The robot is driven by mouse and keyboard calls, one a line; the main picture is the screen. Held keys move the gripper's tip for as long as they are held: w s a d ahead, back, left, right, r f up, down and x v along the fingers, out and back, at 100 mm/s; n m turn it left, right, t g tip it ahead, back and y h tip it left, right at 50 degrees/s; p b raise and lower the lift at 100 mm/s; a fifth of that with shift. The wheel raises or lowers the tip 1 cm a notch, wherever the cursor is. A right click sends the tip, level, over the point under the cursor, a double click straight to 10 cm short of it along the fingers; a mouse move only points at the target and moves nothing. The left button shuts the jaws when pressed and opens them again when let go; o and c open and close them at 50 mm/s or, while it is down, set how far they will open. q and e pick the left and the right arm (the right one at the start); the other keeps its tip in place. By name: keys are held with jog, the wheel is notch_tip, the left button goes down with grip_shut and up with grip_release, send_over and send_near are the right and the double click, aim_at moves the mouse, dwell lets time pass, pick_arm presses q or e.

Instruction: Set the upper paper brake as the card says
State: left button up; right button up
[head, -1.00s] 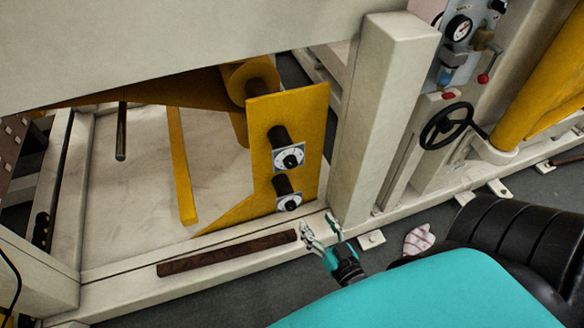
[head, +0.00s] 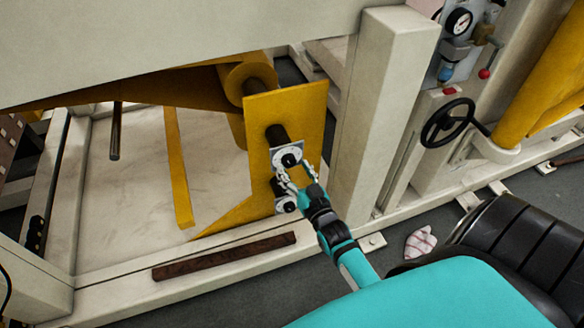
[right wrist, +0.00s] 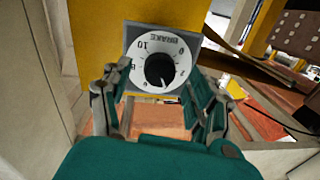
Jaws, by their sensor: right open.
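The upper brake dial (head: 289,153) is a white numbered disc with a black knob on the yellow plate. In the right wrist view a dial (right wrist: 150,48), which seems to be this one, has its lettering upside down and a black knob (right wrist: 160,70) in the middle. The lower brake dial (head: 286,205) is partly hidden behind my right gripper (head: 293,172). That gripper is open at the upper dial's lower edge. In the wrist view its fingers (right wrist: 159,80) flank the knob with gaps on both sides. No card is readable here. My left gripper is out of view.
The yellow plate (head: 313,115) stands beside a pale upright post (head: 378,110). A brown bar (head: 225,257) lies along the frame's lower rail. A black handwheel (head: 447,121) and a gauge (head: 459,21) are farther right. A striped cloth (head: 420,241) lies on the floor.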

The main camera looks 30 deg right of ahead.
jog(key=shift+w+d, duration=0.15)
jog(key=shift+w, duration=0.75)
jog(key=c, duration=1.1)
